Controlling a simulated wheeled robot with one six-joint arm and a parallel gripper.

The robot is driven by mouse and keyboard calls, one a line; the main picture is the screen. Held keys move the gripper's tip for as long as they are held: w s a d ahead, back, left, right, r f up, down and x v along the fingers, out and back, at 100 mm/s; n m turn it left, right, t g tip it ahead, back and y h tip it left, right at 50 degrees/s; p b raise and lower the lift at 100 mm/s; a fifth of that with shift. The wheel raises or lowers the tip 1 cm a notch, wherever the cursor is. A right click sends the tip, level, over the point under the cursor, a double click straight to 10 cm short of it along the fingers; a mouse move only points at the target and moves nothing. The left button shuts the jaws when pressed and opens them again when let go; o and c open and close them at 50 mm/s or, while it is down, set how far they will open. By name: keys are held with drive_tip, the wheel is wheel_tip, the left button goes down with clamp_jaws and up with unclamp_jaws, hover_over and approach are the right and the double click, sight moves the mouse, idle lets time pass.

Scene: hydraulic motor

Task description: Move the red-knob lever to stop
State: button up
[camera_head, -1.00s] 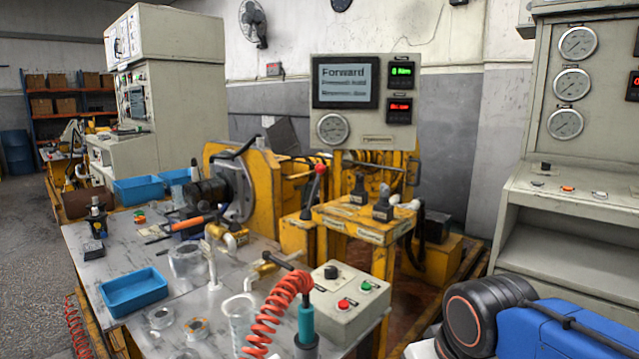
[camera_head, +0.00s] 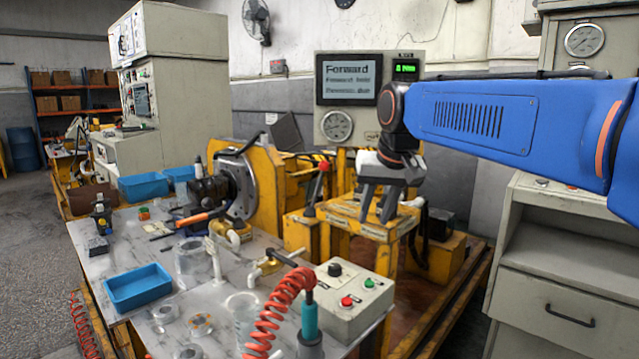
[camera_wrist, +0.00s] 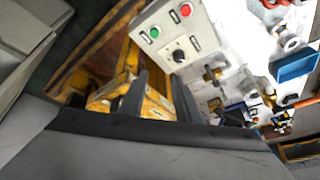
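The red-knob lever (camera_head: 322,168) stands on the yellow motor bench, with a red knob on a dark shaft that leans slightly right. My gripper (camera_head: 375,217) points down to the right of the lever, over the yellow stand, apart from the lever. Its two grey fingers are spread with nothing seen between them. The fingers also show in the wrist view (camera_wrist: 157,76), over yellow framework; I cannot make out the lever there. The display panel (camera_head: 348,78) behind reads "Forward" on its top line. Smaller lines below are hard to read.
The yellow stand (camera_head: 372,226) is below my gripper; its top fittings are largely hidden by the fingers. A control box (camera_head: 345,305) with red and green buttons and a coiled red hose (camera_head: 268,318) are in front. A grey cabinet (camera_head: 545,290) stands at right.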

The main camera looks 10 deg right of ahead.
drive_tip(key=w+r+m, duration=0.1)
drive_tip(key=w+r, duration=0.3)
drive_tip(key=w, duration=0.5)
drive_tip(key=w+r+m, duration=0.1)
drive_tip(key=w+r, duration=0.4)
drive_tip(key=w, duration=0.4)
drive_tip(key=m, duration=0.1)
approach(320, 179)
drive_tip(key=x, duration=1.1)
drive_tip(key=shift+w+f, duration=0.1)
clamp_jaws()
